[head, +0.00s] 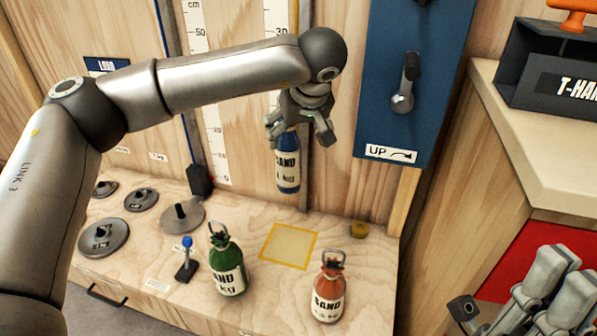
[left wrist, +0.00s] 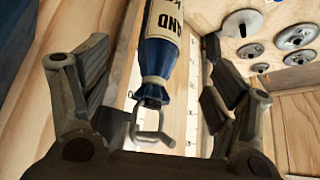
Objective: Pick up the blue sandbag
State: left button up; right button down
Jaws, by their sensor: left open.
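The blue sandbag (head: 287,172) has a white label reading "SAND" and "1 KG". In the head view it is upright just below my left gripper (head: 301,132), in front of the wooden back panel. What bears its weight is hidden. In the left wrist view the blue sandbag (left wrist: 156,70) lies between the two spread fingers, with its metal handle toward the palm. The left gripper is open, with gaps on both sides of the bag's neck. My right gripper (head: 540,290) is at the lower right, away from the bag; its jaw opening is unclear.
A green sandbag (head: 227,265) and a red sandbag (head: 328,290) stand on the wooden bench (head: 270,310), near a yellow-edged square (head: 289,246). Grey disc weights (head: 104,237) lie at left. A blue panel with a lever (head: 403,90) is to the right of my left gripper.

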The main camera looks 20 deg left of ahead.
aim_at(289, 152)
pick_arm(q)
jog(key=b+x, duration=0.3)
jog(key=x, duration=0.7)
jog(key=shift+w+a+f+b, duration=0.15)
jog(key=shift+f+b, duration=0.15)
jog(key=shift+b, duration=0.05)
grip_shut()
jog(key=shift+r, duration=0.15)
